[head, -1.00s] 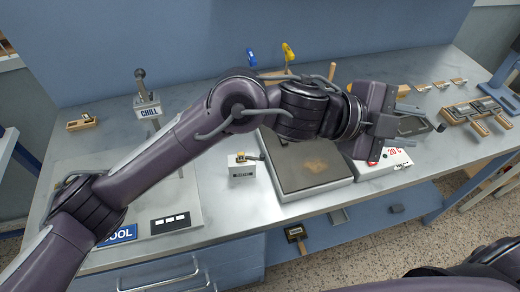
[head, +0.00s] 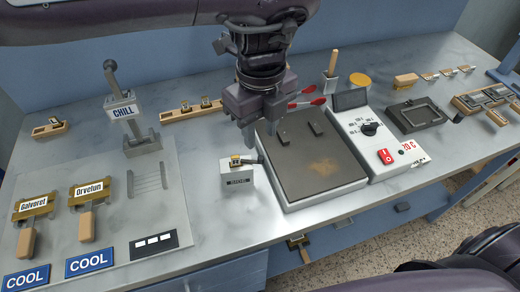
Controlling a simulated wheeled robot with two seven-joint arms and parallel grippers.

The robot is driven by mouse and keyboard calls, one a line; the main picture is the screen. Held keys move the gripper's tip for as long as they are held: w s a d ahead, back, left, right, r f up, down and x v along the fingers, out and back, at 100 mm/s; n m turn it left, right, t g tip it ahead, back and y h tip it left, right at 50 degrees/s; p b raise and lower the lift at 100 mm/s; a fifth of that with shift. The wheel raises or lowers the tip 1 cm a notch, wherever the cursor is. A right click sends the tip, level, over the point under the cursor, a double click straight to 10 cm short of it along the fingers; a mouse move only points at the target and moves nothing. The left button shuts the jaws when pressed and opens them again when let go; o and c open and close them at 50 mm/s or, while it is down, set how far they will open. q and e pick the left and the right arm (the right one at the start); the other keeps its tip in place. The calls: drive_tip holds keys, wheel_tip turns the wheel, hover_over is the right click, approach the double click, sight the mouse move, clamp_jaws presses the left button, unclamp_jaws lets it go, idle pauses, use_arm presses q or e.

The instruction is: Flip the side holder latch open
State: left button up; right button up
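A small pale holder block (head: 237,182) with a dark label on its front stands on the bench, left of the hot plate. A small gold-and-dark piece (head: 236,161) sits on its top. A short dark lever (head: 252,161), which looks like the latch, lies at the top right of the block. My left gripper (head: 262,142) points down just above and behind the block, near the lever. Its fingers look apart with nothing between them. I cannot tell whether a finger touches the lever. My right gripper is out of view.
The hot plate (head: 309,185) and a control box (head: 354,133) with a red switch stand to the right. Red-tipped tools (head: 312,96) lie behind the gripper. A CHILL lever stand (head: 126,112) and a cooling board with two tagged tools (head: 87,202) are at left.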

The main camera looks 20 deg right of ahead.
sight(261, 158)
use_arm(q)
wheel_tip(261, 158, down, 7)
drive_tip(key=shift+r+p, duration=0.15)
drive_tip(key=shift+p, duration=0.15)
clamp_jaws()
